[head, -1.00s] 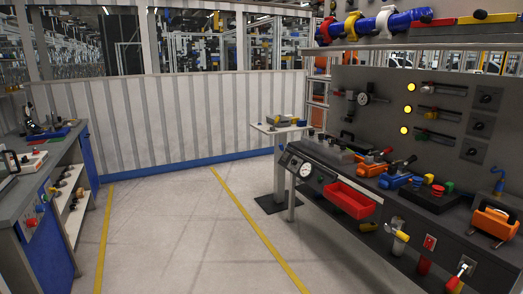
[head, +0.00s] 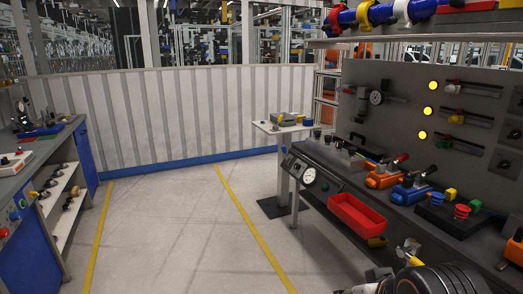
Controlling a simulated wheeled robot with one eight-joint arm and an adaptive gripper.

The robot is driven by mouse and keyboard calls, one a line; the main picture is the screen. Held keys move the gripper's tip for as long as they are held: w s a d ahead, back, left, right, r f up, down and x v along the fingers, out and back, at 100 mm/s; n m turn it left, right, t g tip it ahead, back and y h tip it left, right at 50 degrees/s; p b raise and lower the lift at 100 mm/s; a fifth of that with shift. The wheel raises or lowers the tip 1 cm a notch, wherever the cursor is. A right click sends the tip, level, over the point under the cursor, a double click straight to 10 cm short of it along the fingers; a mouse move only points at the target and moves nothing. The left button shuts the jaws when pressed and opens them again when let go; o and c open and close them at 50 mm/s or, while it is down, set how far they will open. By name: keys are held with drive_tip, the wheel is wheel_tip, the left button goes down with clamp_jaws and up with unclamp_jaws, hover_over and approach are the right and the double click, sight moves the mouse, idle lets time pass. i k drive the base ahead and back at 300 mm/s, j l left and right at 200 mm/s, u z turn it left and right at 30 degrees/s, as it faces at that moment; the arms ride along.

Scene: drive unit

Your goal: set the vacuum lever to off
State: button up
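No readable label marks the vacuum lever, so I cannot tell which one it is. On the right bench, an orange block (head: 381,181) carries a lever with a red grip (head: 402,158). To its right, a blue block (head: 408,194) carries a lever with a dark grip (head: 430,170). Both levers slant up to the right. Part of my arm, dark and rounded, shows at the bottom right edge, in front of the bench's lower side. My gripper's fingertips are not seen.
A red bin (head: 355,217) hangs on the bench front, beside a round gauge (head: 309,175). Red knobs (head: 462,211) stand right of the blue block. A small side table (head: 283,128) stands beyond. The floor (head: 180,230) between the benches is clear.

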sight(283, 148)
drive_tip(key=i+l+u, duration=0.1)
drive_tip(key=i+l, duration=0.45)
drive_tip(key=i, duration=0.25)
drive_tip(key=i+l+u, duration=0.1)
drive_tip(key=i+l, duration=0.5)
drive_tip(key=i, duration=0.15)
drive_tip(key=z, duration=0.3)
drive_tip(key=i+j+z, duration=0.2)
drive_tip(key=i+z, duration=0.2)
drive_tip(key=i+j+z, duration=0.4)
drive_tip(key=i+j, duration=0.5)
drive_tip(key=j, duration=0.15)
drive_tip(key=z, duration=0.05)
